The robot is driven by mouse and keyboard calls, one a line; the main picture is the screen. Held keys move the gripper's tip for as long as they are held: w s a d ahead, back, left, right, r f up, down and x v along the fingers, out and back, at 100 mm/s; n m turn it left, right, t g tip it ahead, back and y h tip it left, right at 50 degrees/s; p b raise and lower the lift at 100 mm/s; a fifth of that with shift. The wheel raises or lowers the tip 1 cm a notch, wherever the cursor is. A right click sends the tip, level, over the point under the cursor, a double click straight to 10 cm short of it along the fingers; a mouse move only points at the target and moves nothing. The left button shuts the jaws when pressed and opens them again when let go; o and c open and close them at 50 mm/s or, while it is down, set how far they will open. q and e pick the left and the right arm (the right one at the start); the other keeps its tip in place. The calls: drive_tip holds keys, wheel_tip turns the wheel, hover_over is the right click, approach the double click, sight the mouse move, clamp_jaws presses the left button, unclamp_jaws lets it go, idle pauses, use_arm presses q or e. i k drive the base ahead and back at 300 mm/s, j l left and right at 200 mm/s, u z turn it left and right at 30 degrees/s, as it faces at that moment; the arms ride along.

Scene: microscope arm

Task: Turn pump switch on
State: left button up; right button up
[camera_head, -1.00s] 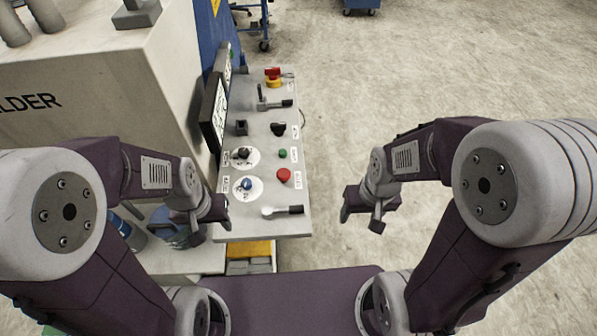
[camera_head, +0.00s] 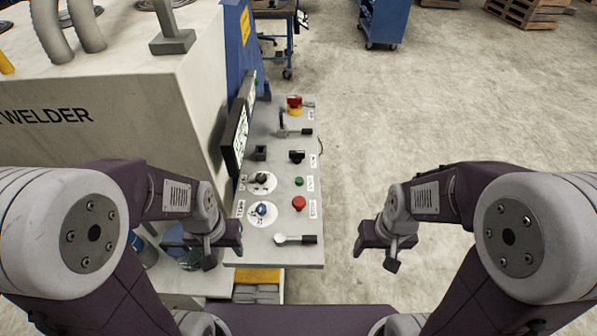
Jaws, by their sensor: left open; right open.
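The control panel (camera_head: 281,178) is a grey board that carries several knobs, buttons and levers. Among them are a black rotary switch (camera_head: 297,156), a lever with a black handle (camera_head: 300,132), a black knob (camera_head: 261,178) and a blue knob (camera_head: 262,209) on white dials, and a near lever (camera_head: 295,239) with a black grip. I cannot read which one is the pump switch. My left gripper (camera_head: 222,252) is open and empty at the panel's near left corner. My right gripper (camera_head: 377,254) is open and empty, to the right of the panel and apart from it.
A green button (camera_head: 299,181), a red button (camera_head: 299,203) and a red-yellow switch (camera_head: 295,104) are also on the panel. A large welder (camera_head: 110,110) stands left, with a dark screen (camera_head: 237,140) beside the panel. A blue cart (camera_head: 381,22) stands far behind. The floor to the right is clear.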

sight(297, 157)
drive_tip(key=k+z, duration=0.1)
drive_tip(key=z, duration=0.55)
drive_tip(key=i+l, duration=0.25)
drive_tip(key=i, duration=0.25)
drive_tip(key=i+l, duration=0.25)
drive_tip(key=i, duration=0.25)
drive_tip(key=i+j+u, duration=0.05)
